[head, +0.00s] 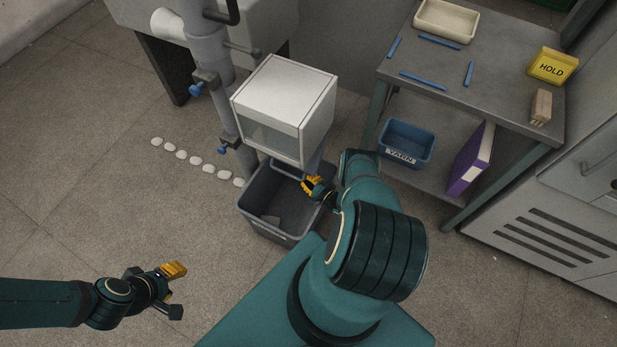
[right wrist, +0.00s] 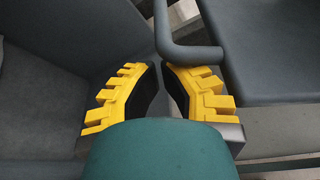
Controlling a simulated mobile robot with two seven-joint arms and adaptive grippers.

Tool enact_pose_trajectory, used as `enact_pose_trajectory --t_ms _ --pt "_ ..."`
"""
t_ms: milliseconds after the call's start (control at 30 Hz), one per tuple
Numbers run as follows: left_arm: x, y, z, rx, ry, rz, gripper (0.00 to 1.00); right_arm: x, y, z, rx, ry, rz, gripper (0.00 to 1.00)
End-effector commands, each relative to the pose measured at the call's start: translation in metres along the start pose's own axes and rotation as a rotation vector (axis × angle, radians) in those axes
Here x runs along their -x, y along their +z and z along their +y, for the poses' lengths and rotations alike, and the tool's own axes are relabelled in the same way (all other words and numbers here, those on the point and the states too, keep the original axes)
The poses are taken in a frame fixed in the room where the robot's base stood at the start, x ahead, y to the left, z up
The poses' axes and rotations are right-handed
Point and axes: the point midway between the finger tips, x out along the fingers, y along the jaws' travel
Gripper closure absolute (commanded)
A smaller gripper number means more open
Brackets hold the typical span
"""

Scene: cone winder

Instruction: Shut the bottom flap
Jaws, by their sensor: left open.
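The pale box (head: 284,100) is fixed to a grey post above a grey bin. A grey panel (head: 318,150), which looks like the bottom flap, hangs below its lower right edge. In the right wrist view a dark grey panel (right wrist: 265,45) with a bent bar handle (right wrist: 180,52) is at upper right, seemingly the same flap. My right gripper (head: 309,187) is low beside the bin's rim. Its fingertips (right wrist: 160,68) are close together at the handle's bend; whether they grip it is unclear. My left gripper (head: 176,284) is open and empty, low at the left.
The grey bin (head: 262,222) stands under the box.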

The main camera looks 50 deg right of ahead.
Motion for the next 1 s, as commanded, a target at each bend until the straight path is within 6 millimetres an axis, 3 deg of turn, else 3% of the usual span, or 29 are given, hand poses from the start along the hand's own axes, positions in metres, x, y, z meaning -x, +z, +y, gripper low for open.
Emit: enact_pose_trajectory --t_ms 567,767,1000 --pt "0.003 0.0 0.001 0.0 0.0 -0.001 0.57 0.002 0.007 -0.002 -0.026 0.008 0.001 1.0" --pt "0.012 0.001 0.005 0.001 0.0 -0.005 0.57 0.01 0.03 -0.007 -0.114 0.04 0.0 1.0" --pt "0.028 0.002 0.011 0.002 0.001 -0.013 0.57 0.026 0.074 -0.024 -0.304 0.105 0.001 1.0"
